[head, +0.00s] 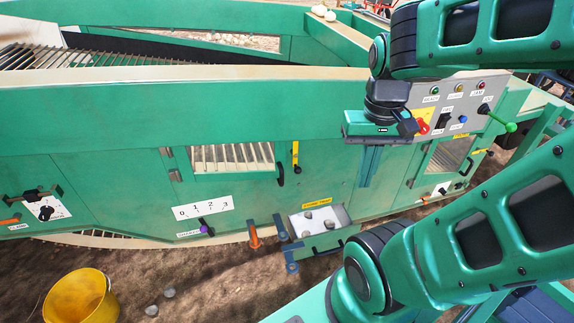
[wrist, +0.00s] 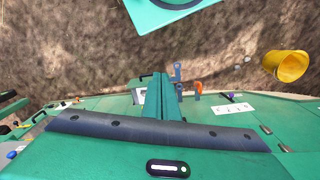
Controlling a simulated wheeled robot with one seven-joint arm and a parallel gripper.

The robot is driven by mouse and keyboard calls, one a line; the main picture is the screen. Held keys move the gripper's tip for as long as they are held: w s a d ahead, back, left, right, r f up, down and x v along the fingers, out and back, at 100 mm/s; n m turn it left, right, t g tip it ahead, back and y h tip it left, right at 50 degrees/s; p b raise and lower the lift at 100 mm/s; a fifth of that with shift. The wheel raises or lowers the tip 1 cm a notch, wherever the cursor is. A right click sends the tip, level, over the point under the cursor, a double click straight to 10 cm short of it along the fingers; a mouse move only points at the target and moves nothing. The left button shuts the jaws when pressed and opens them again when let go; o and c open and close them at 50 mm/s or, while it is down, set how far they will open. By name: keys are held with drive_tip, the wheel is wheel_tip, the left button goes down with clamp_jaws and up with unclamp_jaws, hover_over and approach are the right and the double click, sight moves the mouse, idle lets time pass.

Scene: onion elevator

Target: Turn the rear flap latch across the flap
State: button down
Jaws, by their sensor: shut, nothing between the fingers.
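Two flaps with slatted windows show in the head view: a left flap (head: 230,158) with a black handle (head: 281,174), and a right flap (head: 446,154). A yellow latch (head: 295,155) hangs upright just right of the left flap. Another yellow latch (head: 481,151) lies roughly level by the right flap. I cannot tell which is the rear one. My gripper (head: 367,184) points down between the flaps, right of the upright latch and apart from it. Its fingers are together and empty; they also show in the wrist view (wrist: 161,80), where I cannot make out the latches.
A stone trap tray (head: 340,213) juts out low, beside an orange handle (head: 255,236). A control panel (head: 460,110) with a green-knobbed lever (head: 510,127) is right of my gripper. A yellow bucket (head: 80,297) stands on the ground at left.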

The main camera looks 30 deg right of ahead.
sight(297, 158)
drive_tip(key=shift+s, duration=0.1)
drive_tip(key=w+d+f+n+t+h, duration=0.15)
drive_tip(key=w+f, duration=0.25)
drive_tip(key=w, duration=0.5)
drive_tip(key=w+d+f+n+h, duration=0.1)
drive_tip(key=w+d+f+h, duration=0.15)
drive_tip(key=w, duration=0.65)
drive_tip(key=w+a+f+n+t, duration=0.1)
drive_tip(key=w+a+f, duration=0.2)
drive_tip(key=w+f, duration=0.2)
drive_tip(key=w+a+f+n+t, duration=0.2)
drive_tip(key=w+a+f, duration=0.1)
drive_tip(key=w+f, duration=0.3)
drive_tip(key=w, duration=0.2)
drive_tip(key=shift+w+h, duration=0.3)
drive_tip(key=shift+w, duration=0.1)
drive_tip(key=shift+f, duration=0.15)
drive_tip(key=d+x, duration=0.2)
drive_tip(key=x, duration=1)
drive_tip(key=shift+s+d, duration=0.2)
drive_tip(key=shift+d, duration=0.15)
